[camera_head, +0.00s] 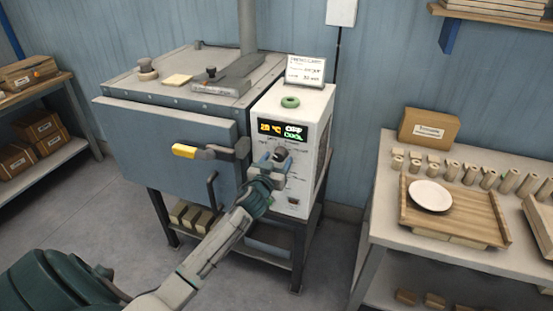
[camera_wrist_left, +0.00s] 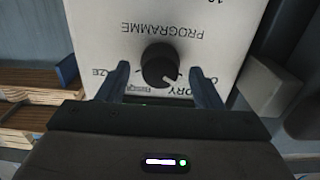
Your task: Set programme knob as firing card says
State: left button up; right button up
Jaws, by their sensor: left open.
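The white control panel (camera_head: 311,145) stands at the right side of the grey kiln (camera_head: 175,145). Its display (camera_head: 283,131) reads 28 °C, OFF and COOL. In the left wrist view, the black programme knob (camera_wrist_left: 160,65) sits between the fingers of my open left gripper (camera_wrist_left: 161,85), with a gap at each side. The word PROGRAMME appears upside down there, and the other labels are partly hidden. In the head view, my left gripper (camera_head: 274,162) is at the panel front. The firing card (camera_head: 305,70) stands on top of the panel; its small print is not readable to me.
A green ring (camera_head: 290,102) lies on the control box. The kiln door has a yellow-tipped handle (camera_head: 184,151). At the right, a table (camera_head: 392,224) holds a wooden tray (camera_head: 470,228) with a white plate (camera_head: 431,195). Shelves with boxes (camera_head: 15,158) stand at the left.

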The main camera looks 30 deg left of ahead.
pick_arm(q)
jog(key=c, duration=1)
jog(key=m, duration=0.2)
jog(key=shift+m, duration=0.4)
jog(key=m+p, duration=0.1)
jog(key=m, duration=0.3)
jog(key=shift+r+m, duration=0.1)
jog(key=shift+m, duration=0.2)
jog(key=m+p, duration=0.1)
jog(key=m, duration=0.3)
jog(key=shift+m+p, duration=0.85)
jog(key=shift+m, duration=1.25)
